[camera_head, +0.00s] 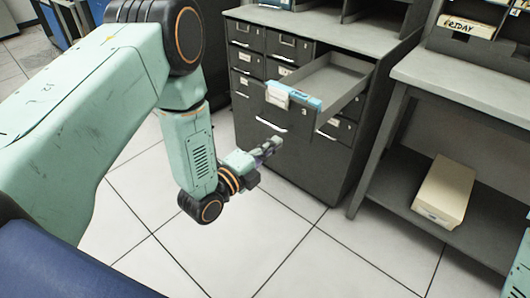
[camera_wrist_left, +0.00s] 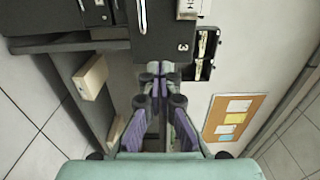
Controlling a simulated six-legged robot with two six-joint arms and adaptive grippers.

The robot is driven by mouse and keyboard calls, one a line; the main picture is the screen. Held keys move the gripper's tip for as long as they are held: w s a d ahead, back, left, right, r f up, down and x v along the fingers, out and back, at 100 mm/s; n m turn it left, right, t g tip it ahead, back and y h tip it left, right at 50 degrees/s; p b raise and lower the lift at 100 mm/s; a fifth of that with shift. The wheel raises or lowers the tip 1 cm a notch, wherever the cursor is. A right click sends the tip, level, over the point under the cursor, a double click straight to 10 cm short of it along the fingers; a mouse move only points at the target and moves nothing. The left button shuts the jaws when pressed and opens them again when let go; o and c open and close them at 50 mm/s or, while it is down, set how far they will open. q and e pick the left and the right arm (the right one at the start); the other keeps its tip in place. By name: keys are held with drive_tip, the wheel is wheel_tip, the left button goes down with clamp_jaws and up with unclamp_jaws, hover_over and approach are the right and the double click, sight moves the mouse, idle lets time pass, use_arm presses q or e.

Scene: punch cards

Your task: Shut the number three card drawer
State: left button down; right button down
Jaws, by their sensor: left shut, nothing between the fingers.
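A dark grey card drawer (camera_head: 340,82) stands pulled out of the cabinet in the head view, its inside showing as bare grey. Its front has a white label, a pale blue piece along the top edge and a pale handle. In the left wrist view a dark drawer front (camera_wrist_left: 168,38) carries a white number 3 and a pale handle. My left gripper (camera_head: 272,146) is shut and empty, just in front of and below the open drawer's front in the head view. Its fingers also show in the left wrist view (camera_wrist_left: 160,72), close to the numbered front; contact cannot be told. My right gripper is out of sight.
The grey cabinet (camera_head: 330,168) has several other drawers, which look closed. To the right stands a grey table (camera_head: 455,80) with a cream box (camera_head: 444,190) on its lower shelf. Tiled floor (camera_head: 270,240) in front is clear.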

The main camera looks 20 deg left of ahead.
sight(300, 123)
use_arm(q)
drive_tip(key=b+x, duration=0.1)
drive_tip(key=x, duration=0.7)
drive_tip(key=shift+w+d+f, duration=0.1)
drive_tip(key=shift+w+d, duration=0.1)
drive_tip(key=shift+w, duration=0.15)
drive_tip(key=shift+a, duration=0.1)
